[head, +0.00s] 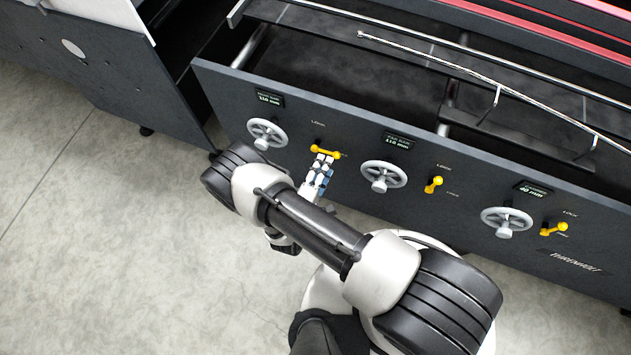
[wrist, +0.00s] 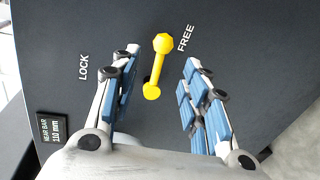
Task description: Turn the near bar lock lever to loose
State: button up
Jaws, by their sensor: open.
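The near bar lock lever (wrist: 156,68) is a yellow bar with a knob at each end. In the wrist view it stands nearly upright between the words LOCK on the left and FREE on the right, its upper end leaning slightly towards FREE. My gripper (wrist: 161,58) is open, one finger on each side of the lever, with gaps on both sides; I see no contact. In the head view the lever (head: 325,151) is the leftmost yellow one, and my gripper (head: 321,162) is right at it, partly covering it and its FREE label.
The near bar display (wrist: 55,129) reads 110 mm. A grey handwheel (head: 267,134) is left of the lever; another handwheel (head: 384,176) and yellow lever (head: 434,185) are to the right. A third handwheel (head: 507,222) and lever (head: 554,229) lie further right. Open floor (head: 130,240) lies in front.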

jog(key=v, duration=0.7)
jog(key=shift+s, duration=0.2)
jog(key=shift+a+r, duration=0.1)
jog(key=shift+r, duration=0.1)
jog(key=w+d+r+m+g+h, duration=0.1)
jog(key=d+r+m+g+h, duration=0.2)
jog(key=r, duration=0.6)
jog(key=w+d+r+m+g+h, duration=0.15)
jog(key=d+r+m+g, duration=0.3)
jog(key=r, duration=0.45)
jog(key=w+d+r+m+g+h, duration=0.2)
jog(key=d+r+m+g, duration=0.15)
jog(key=r, duration=0.55)
jog(key=s+d+r+m+y, duration=0.2)
jog(key=s+r+y, duration=0.4)
jog(key=r, duration=0.3)
jog(key=s+d+r+m+y, duration=0.2)
jog(key=s+d+r+y, duration=0.2)
jog(key=s+r, duration=0.4)
notch_tip(320, 180, up, 2)
jog(key=shift+s+r+t+y, duration=0.15)
jog(key=shift+s+t+y, duration=0.25)
jog(key=shift+y, duration=0.45)
